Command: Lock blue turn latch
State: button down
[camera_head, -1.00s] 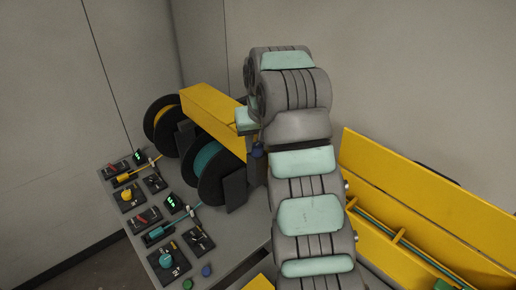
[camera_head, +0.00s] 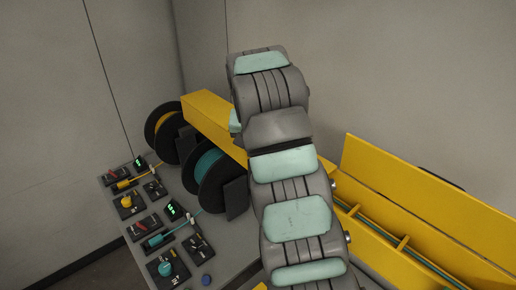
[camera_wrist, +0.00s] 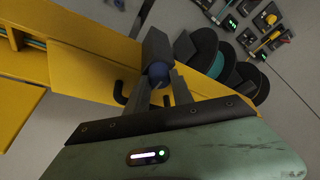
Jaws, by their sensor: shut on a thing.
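The blue turn latch (camera_wrist: 158,75) is a small dark blue knob in the upper middle of the wrist view, against a grey post beside the yellow beam. My gripper (camera_wrist: 163,84) has its two dark fingers on either side of the latch and is shut on it. The latch's turn angle is hard to tell in the shadow. In the head view my arm hides both the latch and my gripper.
The yellow beam (camera_head: 213,120) runs beside a black-and-yellow spool (camera_head: 163,130) and a black-and-teal spool (camera_head: 212,178). Small control panels with a yellow knob (camera_head: 126,201) and a teal knob (camera_head: 166,269) cover the table's left. A yellow trough (camera_head: 430,215) lies at right.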

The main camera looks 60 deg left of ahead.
jog(key=c, duration=1.1)
grip_release()
jog(key=shift+r, duration=0.1)
